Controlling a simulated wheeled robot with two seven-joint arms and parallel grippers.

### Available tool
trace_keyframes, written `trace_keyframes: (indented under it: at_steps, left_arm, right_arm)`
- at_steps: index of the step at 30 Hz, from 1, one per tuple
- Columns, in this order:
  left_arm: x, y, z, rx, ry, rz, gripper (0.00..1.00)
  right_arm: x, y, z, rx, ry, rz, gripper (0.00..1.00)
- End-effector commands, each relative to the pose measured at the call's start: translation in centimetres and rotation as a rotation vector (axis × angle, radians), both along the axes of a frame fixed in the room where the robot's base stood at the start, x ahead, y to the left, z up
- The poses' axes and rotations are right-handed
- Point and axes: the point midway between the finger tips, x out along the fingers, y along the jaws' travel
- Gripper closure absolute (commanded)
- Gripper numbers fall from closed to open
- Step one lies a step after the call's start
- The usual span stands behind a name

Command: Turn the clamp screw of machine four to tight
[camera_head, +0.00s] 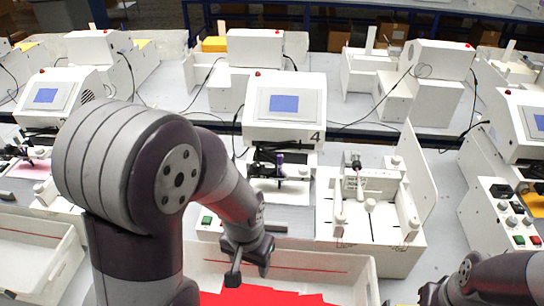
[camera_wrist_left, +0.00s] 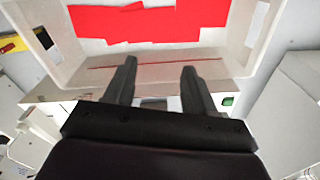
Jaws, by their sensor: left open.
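Machine four (camera_head: 284,108) stands in the middle of the head view, with a blue screen and a "4" on its front. Below its screen is a dark pen carriage holding an upright purple pen (camera_head: 281,160). My left gripper (camera_head: 248,272) is over the front tray, apart from the carriage and holding nothing. Its two open fingers show in the left wrist view (camera_wrist_left: 157,75). My right gripper (camera_head: 430,293) is partly cut off at the bottom right.
The white front tray (camera_head: 364,282) holds red sheets (camera_head: 262,299). A white open fixture (camera_head: 412,243) with upright posts stands right of machine four. A green button (camera_head: 207,220) is on its front left. Other plotters stand left, right and behind. My left forearm hides part of the left side.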

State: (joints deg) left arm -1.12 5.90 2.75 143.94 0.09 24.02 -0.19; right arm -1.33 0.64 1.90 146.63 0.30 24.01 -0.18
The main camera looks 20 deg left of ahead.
Motion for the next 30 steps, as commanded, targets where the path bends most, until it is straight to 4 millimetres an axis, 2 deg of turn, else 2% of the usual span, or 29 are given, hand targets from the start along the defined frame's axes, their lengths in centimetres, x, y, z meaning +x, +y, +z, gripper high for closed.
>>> trace_keyframes:
  at_steps: [1,5,11,17,19,21,23,24,27,30]
  left_arm:
    - [1.1,0.1,1.0,0.003,0.003,-0.005,0.45]
    - [4.7,0.4,1.8,0.019,0.001,-0.01,0.45]
    - [11.9,1.4,3.2,0.058,-0.015,0.088,0.45]
    - [21.3,3.4,5.0,0.129,-0.084,0.357,0.45]
    - [24.9,4.6,6.0,0.159,-0.14,0.514,0.45]
    - [28.1,5.8,7.2,0.181,-0.218,0.703,0.45]
    - [29.7,6.5,9.0,0.181,-0.285,0.849,0.45]
    - [29.9,6.9,9.6,0.184,-0.303,0.922,0.45]
    - [29.3,7.1,9.4,0.185,-0.301,1.029,0.45]
    - [29.6,7.5,8.8,0.18,-0.304,1.054,0.45]
  right_arm:
    - [0.0,0.0,1.4,0.0,0.0,0.0,1.0]
    - [0.0,0.0,2.9,0.0,0.001,0.0,1.0]
    - [0.0,0.0,5.6,0.0,0.001,0.0,1.0]
    - [0.0,0.0,8.5,0.0,0.001,0.0,1.0]
    - [0.0,0.0,9.2,0.0,0.001,0.0,1.0]
    - [0.0,0.0,9.0,0.0,0.0,0.0,1.0]
    - [0.0,0.0,8.7,0.0,0.001,0.0,1.0]
    - [0.0,0.0,8.7,0.0,0.001,0.0,1.0]
    - [0.0,0.0,8.8,0.0,0.001,0.0,1.0]
    - [0.0,0.0,9.6,0.0,0.001,0.0,1.0]
